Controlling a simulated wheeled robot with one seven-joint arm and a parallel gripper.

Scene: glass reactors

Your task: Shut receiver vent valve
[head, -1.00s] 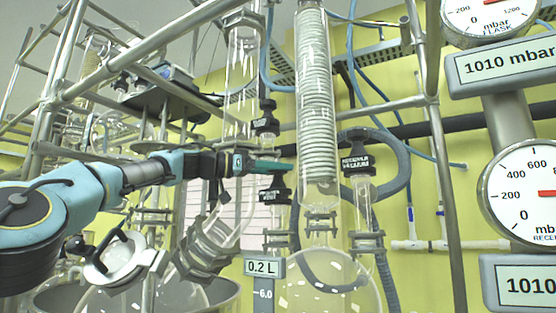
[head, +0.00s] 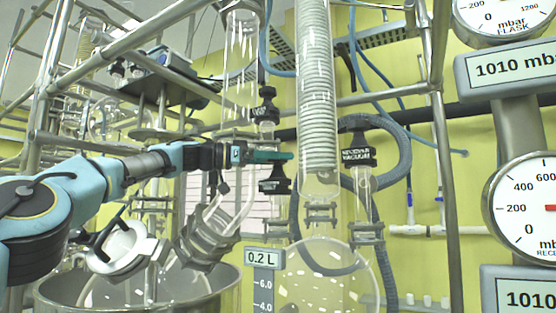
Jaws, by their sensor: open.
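The receiver vent valve (head: 275,186) is a black knob with a small white label, on a glass neck left of the coiled condenser. Its label is too blurred to read fully. My gripper (head: 283,156) has green fingers and reaches in from the left. In the picture its fingertips lie just above the top of the vent knob; I cannot tell whether they touch it. My gripper is open, though the gap between the fingers is hard to see from this side.
The receiver vacuum valve (head: 357,156) stands to the right of the coiled condenser (head: 316,90). Another black knob (head: 265,112) is just above my gripper. Metal frame tubes, a glass flask (head: 322,285) below and pressure gauges (head: 525,205) at right surround the spot. Both displays begin with 1010.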

